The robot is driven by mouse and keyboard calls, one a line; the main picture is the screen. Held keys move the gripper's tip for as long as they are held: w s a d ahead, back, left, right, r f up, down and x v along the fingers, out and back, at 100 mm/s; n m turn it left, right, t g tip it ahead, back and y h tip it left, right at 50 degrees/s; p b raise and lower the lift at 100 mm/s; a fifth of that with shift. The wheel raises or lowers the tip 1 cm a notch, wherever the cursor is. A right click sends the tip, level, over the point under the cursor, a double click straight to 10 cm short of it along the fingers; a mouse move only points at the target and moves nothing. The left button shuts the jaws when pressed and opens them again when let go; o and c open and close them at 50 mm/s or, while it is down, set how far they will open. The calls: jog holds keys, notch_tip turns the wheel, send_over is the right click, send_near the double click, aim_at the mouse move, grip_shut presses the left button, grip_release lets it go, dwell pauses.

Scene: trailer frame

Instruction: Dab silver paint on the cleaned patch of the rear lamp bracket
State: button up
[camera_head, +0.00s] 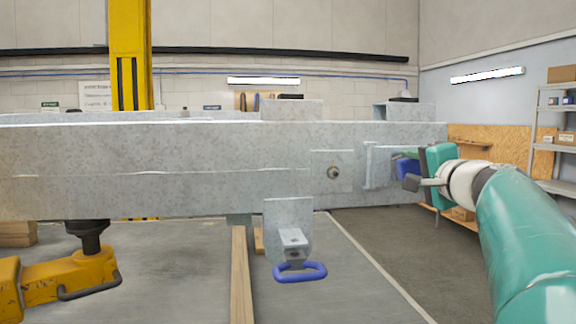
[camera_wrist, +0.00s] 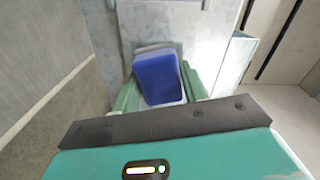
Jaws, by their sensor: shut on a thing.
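My gripper (camera_head: 409,163) is at the right end of the galvanized trailer beam in the head view. Its green fingers (camera_wrist: 160,90) are shut on a blue block (camera_wrist: 158,78), which also shows small in the head view (camera_head: 403,169). A pale plate, seemingly the lamp bracket (camera_head: 381,155), stands on the beam face just left of the block. In the wrist view the bracket's pale face (camera_wrist: 178,18) lies beyond the block, with a greyer band at the block's far edge. I cannot tell whether they touch. The block hides the patch behind it, and no paint is clearly visible.
The long trailer beam (camera_head: 150,160) crosses the head view. A hanging plate (camera_head: 288,222) with a blue loop (camera_head: 300,273) is below it. A yellow support (camera_head: 65,285) stands at lower left, a yellow post (camera_head: 130,60) behind, and shelves (camera_head: 545,150) at far right.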

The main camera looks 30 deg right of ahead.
aim_at(389, 166)
jog(key=shift+s+a, duration=0.15)
jog(key=shift+a, duration=0.05)
jog(key=shift+w+a, duration=0.3)
jog(key=shift+a, duration=0.55)
jog(key=shift+w+a, duration=0.3)
jog(key=shift+a, duration=0.5)
jog(key=shift+d, duration=0.1)
jog(key=v, duration=0.6)
dwell(0.4)
jog(key=shift+s, duration=0.1)
jog(key=v, duration=0.3)
